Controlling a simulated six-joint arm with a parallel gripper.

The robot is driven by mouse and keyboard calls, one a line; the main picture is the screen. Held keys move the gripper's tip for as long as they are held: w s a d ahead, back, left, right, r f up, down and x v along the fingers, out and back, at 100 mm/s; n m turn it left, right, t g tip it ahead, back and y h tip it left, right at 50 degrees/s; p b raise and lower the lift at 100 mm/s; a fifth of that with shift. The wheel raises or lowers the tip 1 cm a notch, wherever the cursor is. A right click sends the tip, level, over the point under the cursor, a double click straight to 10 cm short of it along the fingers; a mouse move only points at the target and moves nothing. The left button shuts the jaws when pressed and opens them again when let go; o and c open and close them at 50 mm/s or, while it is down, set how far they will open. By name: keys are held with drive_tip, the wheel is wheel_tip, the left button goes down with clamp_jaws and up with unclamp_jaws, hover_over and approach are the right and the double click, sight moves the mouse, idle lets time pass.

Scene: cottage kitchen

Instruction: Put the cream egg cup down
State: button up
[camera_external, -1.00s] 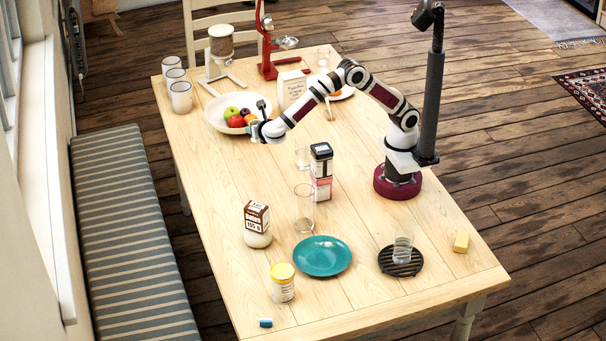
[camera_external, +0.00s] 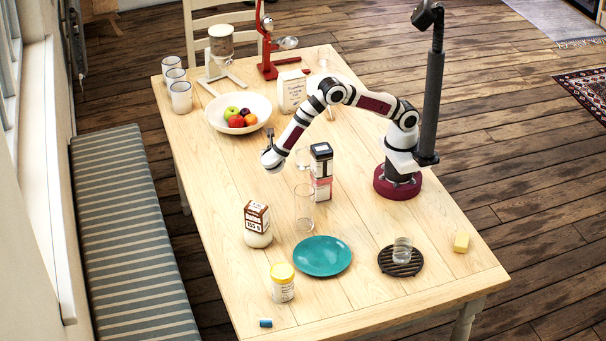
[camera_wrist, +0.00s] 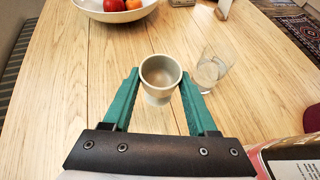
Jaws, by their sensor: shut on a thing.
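The cream egg cup (camera_wrist: 160,96) is upright between the two green fingers of my gripper (camera_wrist: 158,88) in the wrist view. The fingers are shut on it from both sides. In the external view my gripper (camera_external: 271,161) is low over the left-middle part of the wooden table (camera_external: 215,165), in front of the fruit bowl.
A clear glass (camera_wrist: 211,68) stands just right of the cup. The fruit bowl (camera_external: 216,111) is behind. Bare table lies left of my gripper.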

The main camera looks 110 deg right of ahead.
wheel_tip(320, 180, down, 7)
drive_tip(key=shift+f, duration=0.1)
drive_tip(key=o, duration=1.4)
drive_tip(key=v, duration=1.2)
